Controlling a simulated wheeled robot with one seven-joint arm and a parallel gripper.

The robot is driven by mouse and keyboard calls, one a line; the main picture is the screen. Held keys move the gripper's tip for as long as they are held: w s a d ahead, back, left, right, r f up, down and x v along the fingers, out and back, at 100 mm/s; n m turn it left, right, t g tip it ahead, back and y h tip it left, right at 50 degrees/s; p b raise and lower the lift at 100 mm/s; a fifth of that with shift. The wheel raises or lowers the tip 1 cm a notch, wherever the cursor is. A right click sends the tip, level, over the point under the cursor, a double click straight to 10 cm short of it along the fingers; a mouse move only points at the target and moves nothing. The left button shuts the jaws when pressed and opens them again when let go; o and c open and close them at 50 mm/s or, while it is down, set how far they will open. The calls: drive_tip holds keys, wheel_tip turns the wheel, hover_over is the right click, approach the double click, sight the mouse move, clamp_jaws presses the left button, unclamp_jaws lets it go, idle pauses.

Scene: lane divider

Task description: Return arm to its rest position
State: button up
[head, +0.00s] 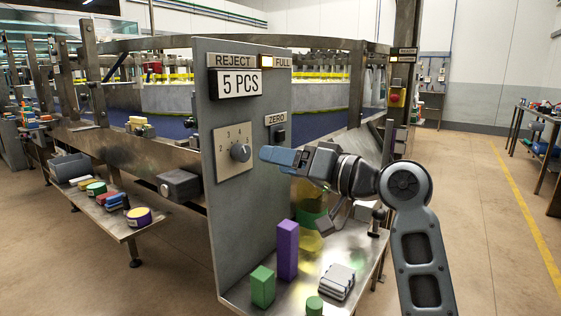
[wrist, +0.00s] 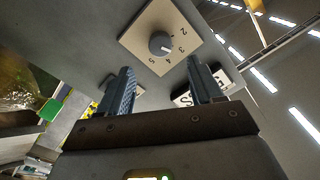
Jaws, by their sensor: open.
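My gripper (head: 264,154) is at the end of my raised arm, in front of the grey panel (head: 240,215). In the wrist view my gripper (wrist: 160,72) has its two fingers wide apart with nothing between them. A round grey knob (head: 240,152) on a pale numbered dial plate (head: 222,163) is just left of the fingertips in the head view. In the wrist view the knob (wrist: 161,43) lies beyond the fingertips, apart from them. Which number its mark points to is too small to tell.
The panel carries a "5 PCS" sign (head: 238,83), a lit FULL lamp (head: 266,61) and a ZERO switch (head: 279,134). Below my arm, a metal shelf (head: 300,290) holds a purple block (head: 287,250), a green block (head: 262,287) and grey plates (head: 337,282). Floor at right is open.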

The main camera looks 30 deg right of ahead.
drive_tip(key=s+a+f+m+h+p, duration=0.1)
drive_tip(key=s+f+m+h+p, duration=0.15)
drive_tip(key=s+f, duration=0.55)
drive_tip(key=s+a+f+m+h+p, duration=0.1)
drive_tip(key=s+f+h, duration=0.4)
drive_tip(key=f, duration=0.6)
drive_tip(key=s+a+f+n+g+p, duration=0.1)
drive_tip(key=s, duration=1)
drive_tip(key=s+a+f+n+p, duration=0.1)
drive_tip(key=s+f+p, duration=0.1)
drive_tip(key=s, duration=0.8)
drive_tip(key=s+r+n, duration=0.1)
drive_tip(key=s+r, duration=0.2)
drive_tip(key=s, duration=0.3)
drive_tip(key=s+a+r+n+p, duration=0.1)
drive_tip(key=s+r+n, duration=0.1)
drive_tip(key=s, duration=0.4)
drive_tip(key=shift+a+r+p, duration=0.25)
drive_tip(key=shift+r+p, duration=0.05)
drive_tip(key=shift+r, duration=0.3)
drive_tip(key=shift+c, duration=0.3)
